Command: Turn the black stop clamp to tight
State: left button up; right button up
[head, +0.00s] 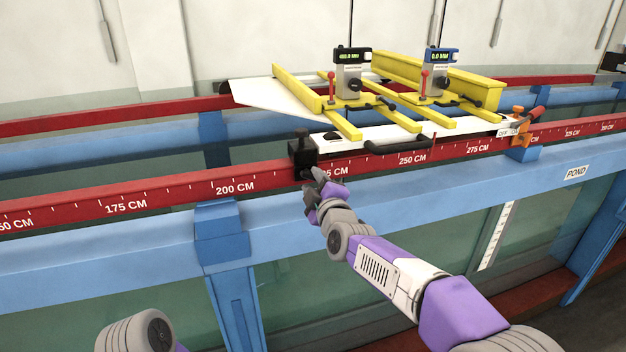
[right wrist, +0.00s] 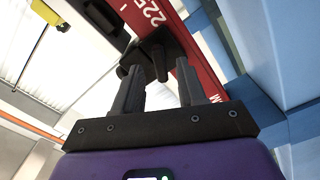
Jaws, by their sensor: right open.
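The black stop clamp (head: 301,150) sits on the red scale rail (head: 245,181), near the left end of the white carriage. In the head view my right gripper (head: 314,181) is just in front of and below it, and partly hides its lower part. The clamp (right wrist: 158,42) also shows in the right wrist view, with a dark lever-like part reaching toward the space between the fingers. My right gripper (right wrist: 163,78) is open there, one finger on each side of that part. I cannot tell whether the fingers touch it. My left gripper is out of view.
The white carriage (head: 345,140) carries yellow rails (head: 430,118) and two gauges with displays. An orange clamp (head: 521,125) with a red handle is at its right end. A blue beam (head: 120,262) and post (head: 220,235) lie below the rail.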

jog(key=shift+w+a, duration=0.15)
jog(key=shift+w, duration=0.45)
grip_shut()
